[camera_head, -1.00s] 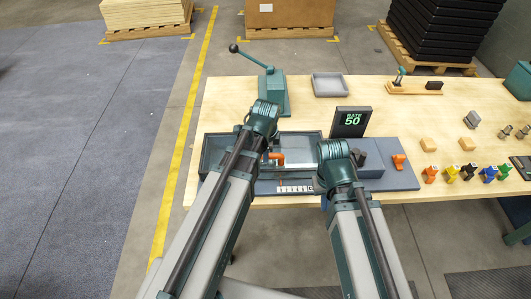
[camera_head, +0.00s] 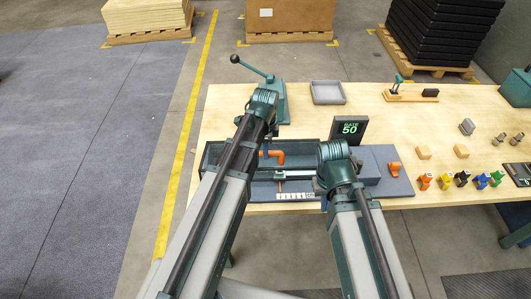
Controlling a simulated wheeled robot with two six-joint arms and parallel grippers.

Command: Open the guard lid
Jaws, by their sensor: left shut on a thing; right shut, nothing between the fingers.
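The machine's teal-framed guard lid (camera_head: 297,142) is at the back of the dark bay on the left of the machine base (camera_head: 388,186). Its exact angle is hard to tell. An orange elbow piece (camera_head: 276,154) and a pale bar (camera_head: 295,174) show clearly in the bay. My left gripper (camera_head: 262,118) is at the lid, shut on it; its fingers are mostly hidden behind my own arm. My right gripper (camera_head: 322,186) is low by the middle of the machine, shut and empty, its fingertips partly hidden by its wrist.
A lever press (camera_head: 275,92) stands just behind my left wrist. A rate display reading 50 (camera_head: 349,128) stands behind the machine. A grey tray (camera_head: 327,91), wooden blocks and several coloured pieces lie on the table (camera_head: 390,118). Bare tabletop lies behind and right of the display.

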